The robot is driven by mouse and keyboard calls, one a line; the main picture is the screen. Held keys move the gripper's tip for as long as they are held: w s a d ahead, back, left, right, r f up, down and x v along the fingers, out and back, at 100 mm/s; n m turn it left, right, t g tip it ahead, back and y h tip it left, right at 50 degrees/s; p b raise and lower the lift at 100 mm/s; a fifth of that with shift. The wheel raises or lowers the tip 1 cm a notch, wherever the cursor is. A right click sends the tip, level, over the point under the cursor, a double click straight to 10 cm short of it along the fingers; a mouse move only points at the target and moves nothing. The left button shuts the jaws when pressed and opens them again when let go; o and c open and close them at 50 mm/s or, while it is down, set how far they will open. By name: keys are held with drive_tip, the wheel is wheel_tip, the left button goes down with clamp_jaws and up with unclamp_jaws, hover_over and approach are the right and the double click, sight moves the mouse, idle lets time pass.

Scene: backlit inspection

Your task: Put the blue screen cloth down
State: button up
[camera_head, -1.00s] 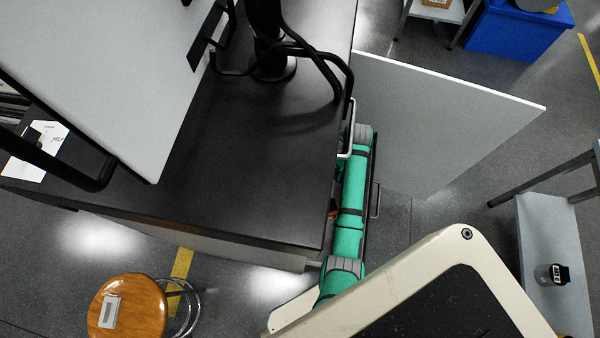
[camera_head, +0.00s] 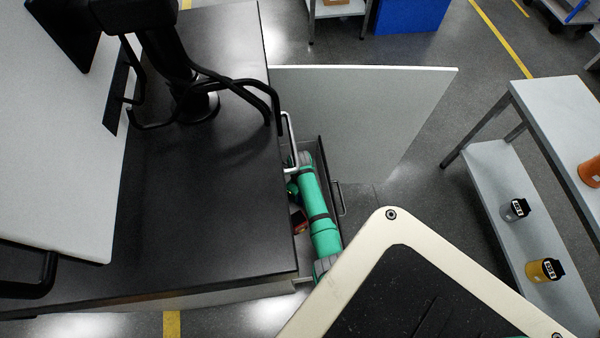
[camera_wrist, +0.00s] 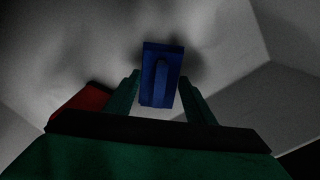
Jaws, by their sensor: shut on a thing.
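The blue screen cloth (camera_wrist: 161,60) shows in the wrist view as a dark blue, folded-looking block with a raised strip. It sits between the fingertips of my gripper (camera_wrist: 160,84), which is shut on it. Pale grey walls and floor surround it in dim light. In the head view my green arm reaches down into the open drawer (camera_head: 322,152) at the right side of the dark bench. The cloth and fingertips are hidden there. I cannot tell whether the cloth touches the drawer floor.
A red thing (camera_wrist: 88,100) lies left of my gripper in the wrist view. The black bench top (camera_head: 215,190) carries a monitor stand (camera_head: 180,75). A grey door panel (camera_head: 350,120) stands open beyond the drawer. A grey shelf table (camera_head: 510,195) with bottles is at the right.

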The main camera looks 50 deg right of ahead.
drive_tip(key=shift+f, duration=0.5)
drive_tip(key=shift+f, duration=0.1)
drive_tip(key=o, duration=1.1)
wheel_tip(320, 180, up, 12)
drive_tip(key=shift+r, duration=0.15)
wheel_tip(320, 180, down, 12)
drive_tip(key=shift+f, duration=0.2)
drive_tip(key=shift+r, duration=0.75)
